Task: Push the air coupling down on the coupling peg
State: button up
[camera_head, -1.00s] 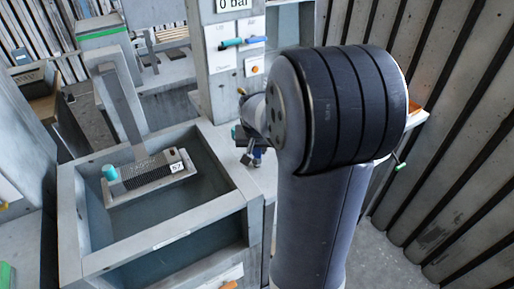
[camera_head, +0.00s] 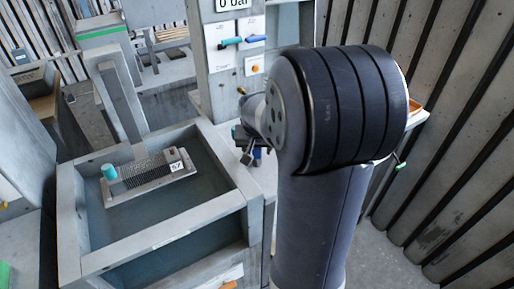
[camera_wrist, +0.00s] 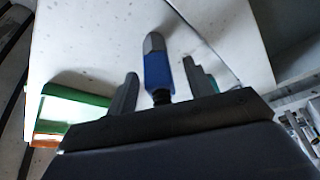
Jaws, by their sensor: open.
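The air coupling (camera_wrist: 157,70) seems to be the blue piece with a grey end and a black ribbed neck in the wrist view. It stands between the two spread fingers of my gripper (camera_wrist: 159,85), with a visible gap on each side. In the head view my gripper (camera_head: 249,150) is small and partly hidden by my arm, at the bench beside the grey post. A bit of blue (camera_head: 257,154) shows just beside it. I cannot tell the coupling peg apart from the coupling, nor how far down the coupling sits.
A grey tank (camera_head: 151,243) left of my arm holds a ribbed block (camera_head: 150,180) with a teal knob (camera_head: 109,171). A post (camera_head: 211,80) with a pressure display and levers rises behind my gripper. A green-edged tray (camera_wrist: 68,108) shows in the wrist view.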

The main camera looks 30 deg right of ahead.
jog(key=v, duration=1)
jog(key=shift+s+r, duration=0.15)
jog(key=shift+r, duration=0.25)
jog(key=shift+f, duration=0.1)
jog(key=x, duration=1)
jog(key=shift+f, duration=0.35)
jog(key=shift+r+p, duration=0.4)
jog(key=shift+r, duration=0.05)
jog(key=shift+f, duration=0.1)
